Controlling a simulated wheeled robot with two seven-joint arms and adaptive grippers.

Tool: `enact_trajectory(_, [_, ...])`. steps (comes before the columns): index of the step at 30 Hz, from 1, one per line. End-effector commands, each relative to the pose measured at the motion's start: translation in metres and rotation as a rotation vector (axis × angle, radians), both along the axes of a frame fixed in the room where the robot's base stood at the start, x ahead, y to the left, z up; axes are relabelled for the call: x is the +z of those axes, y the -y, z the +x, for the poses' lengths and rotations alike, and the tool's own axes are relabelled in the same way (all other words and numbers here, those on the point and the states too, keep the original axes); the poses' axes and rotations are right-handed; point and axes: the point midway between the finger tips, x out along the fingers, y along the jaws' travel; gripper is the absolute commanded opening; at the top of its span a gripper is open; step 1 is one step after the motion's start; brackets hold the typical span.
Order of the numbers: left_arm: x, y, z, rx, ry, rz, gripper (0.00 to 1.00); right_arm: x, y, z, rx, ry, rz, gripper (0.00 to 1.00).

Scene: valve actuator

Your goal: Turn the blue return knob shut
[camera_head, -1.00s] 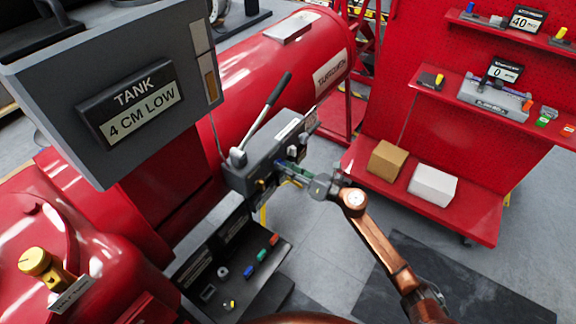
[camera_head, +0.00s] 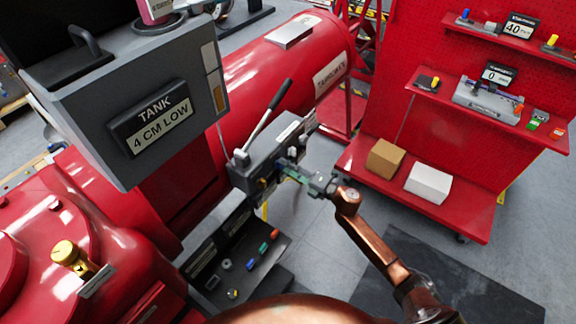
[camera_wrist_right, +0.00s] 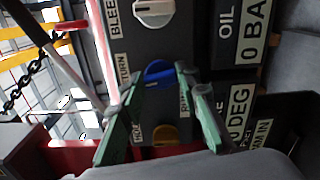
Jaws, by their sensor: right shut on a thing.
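The blue return knob (camera_wrist_right: 158,73) sits on the dark valve block, beside a label whose visible letters read "TURN". My right gripper (camera_head: 288,168) reaches the front of the grey valve block (camera_head: 262,160) from the right. In the right wrist view its two green fingers stand on either side of the blue knob, shut on it. The knob's handle lies nearly crosswise, slightly tilted, in that view. In the head view the fingers mostly hide the knob. My left gripper is not in view.
A white knob (camera_wrist_right: 153,12) and a yellow knob (camera_wrist_right: 165,134) flank the blue one closely. A long lever (camera_head: 268,112) rises from the block. A sign box (camera_head: 135,105) reading "TANK 4 CM LOW" stands left. A red shelf rack (camera_head: 470,205) stands right.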

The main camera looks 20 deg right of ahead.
Motion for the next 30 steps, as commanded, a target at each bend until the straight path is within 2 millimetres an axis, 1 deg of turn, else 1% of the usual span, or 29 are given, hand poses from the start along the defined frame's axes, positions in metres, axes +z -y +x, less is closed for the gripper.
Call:
enact_trajectory(1, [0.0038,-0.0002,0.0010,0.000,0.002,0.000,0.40,0.0027,0.0024,0.0015,-0.006,-0.013,0.018,0.06])
enact_trajectory(8, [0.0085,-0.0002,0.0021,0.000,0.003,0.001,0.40,0.0018,0.0023,0.0014,-0.006,-0.057,0.075,0.06])
enact_trajectory(24, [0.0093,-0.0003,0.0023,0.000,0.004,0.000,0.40,0.0011,0.0025,0.0017,-0.006,-0.069,0.092,0.06])
enact_trajectory(25, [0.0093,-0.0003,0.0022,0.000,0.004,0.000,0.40,0.0011,0.0025,0.0017,-0.006,-0.069,0.092,0.32])
enact_trajectory(30, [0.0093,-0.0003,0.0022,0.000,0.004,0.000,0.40,0.0006,0.0014,0.0012,-0.003,-0.070,0.092,0.44])
